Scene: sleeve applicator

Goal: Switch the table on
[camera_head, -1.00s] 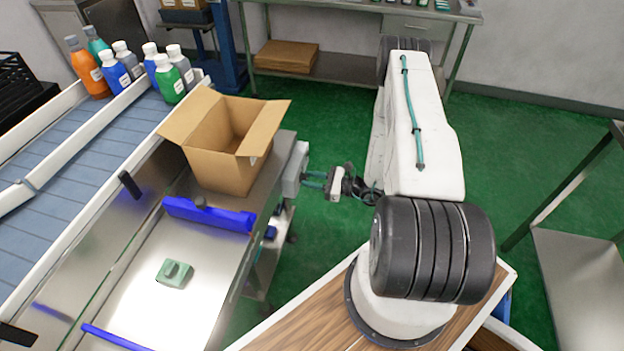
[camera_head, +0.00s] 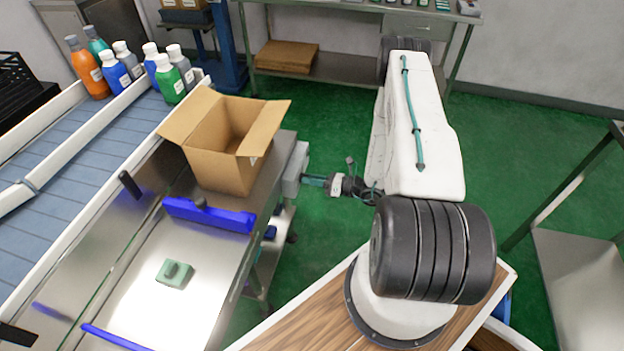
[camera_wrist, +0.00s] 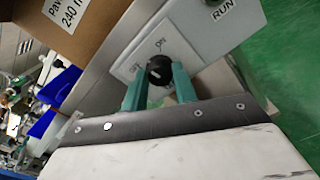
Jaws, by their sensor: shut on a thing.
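A grey control box (camera_head: 294,170) is fixed to the right side of the steel table (camera_head: 150,262). In the wrist view its switch, a black rotary knob (camera_wrist: 159,70), sits on a pale plate marked OFF on the left and ON at the top. A light mark shows on the knob; which label it points to is unclear. My gripper (camera_wrist: 158,84) has its two teal fingers on either side of the knob and is shut on it. In the head view my gripper (camera_head: 313,181) reaches the box from the right; the knob is hidden there.
An open cardboard box (camera_head: 222,165) stands on the table behind a blue bar (camera_head: 208,215). Several bottles (camera_head: 125,62) stand by the conveyor (camera_head: 60,195). Green floor is clear beyond my arm.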

